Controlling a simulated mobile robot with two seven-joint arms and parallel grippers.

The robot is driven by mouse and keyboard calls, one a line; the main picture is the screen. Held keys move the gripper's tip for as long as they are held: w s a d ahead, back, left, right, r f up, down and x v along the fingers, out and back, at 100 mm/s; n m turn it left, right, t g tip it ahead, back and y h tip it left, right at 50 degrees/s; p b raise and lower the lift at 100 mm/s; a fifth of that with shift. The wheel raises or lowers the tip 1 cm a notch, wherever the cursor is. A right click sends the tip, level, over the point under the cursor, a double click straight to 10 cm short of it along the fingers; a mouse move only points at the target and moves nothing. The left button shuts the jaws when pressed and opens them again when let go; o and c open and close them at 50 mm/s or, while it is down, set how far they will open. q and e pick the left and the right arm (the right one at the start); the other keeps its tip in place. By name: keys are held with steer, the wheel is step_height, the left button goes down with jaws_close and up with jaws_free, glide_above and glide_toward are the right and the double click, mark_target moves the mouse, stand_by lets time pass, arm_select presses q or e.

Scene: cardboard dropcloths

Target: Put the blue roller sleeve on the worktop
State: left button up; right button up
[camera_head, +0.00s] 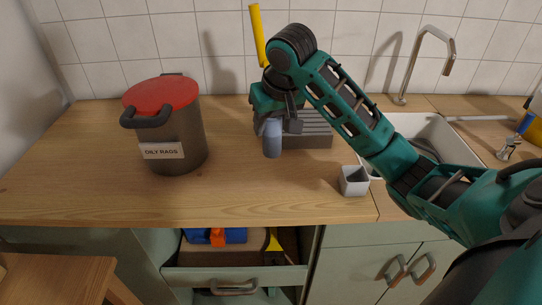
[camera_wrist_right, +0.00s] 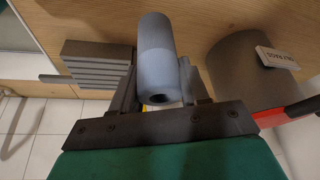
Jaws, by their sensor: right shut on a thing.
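The blue roller sleeve (camera_head: 272,142) is a grey-blue cylinder, held roughly upright over the middle of the wooden worktop (camera_head: 80,185). My right gripper (camera_head: 271,122) is shut on its upper part from above. In the right wrist view the sleeve (camera_wrist_right: 157,45) sits between the two dark fingers, with its hollow end towards the camera. The sleeve's lower end is at or close to the worktop; I cannot tell whether it touches. My left gripper is not in view.
A lidded bin marked OILY RAGS (camera_head: 180,135) stands to the left, a grey ridged block (camera_head: 312,132) close behind right. A small white cup (camera_head: 354,181) is near the front edge by the sink (camera_head: 432,130). An open drawer (camera_head: 235,274) sits below. The worktop's left front is clear.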

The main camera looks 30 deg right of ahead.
mark_target(276, 141)
step_height(276, 141, down, 10)
steer(key=shift+r, duration=0.25)
steer(key=shift+f, duration=0.1)
steer(key=o, duration=1)
steer(key=v, duration=1.2)
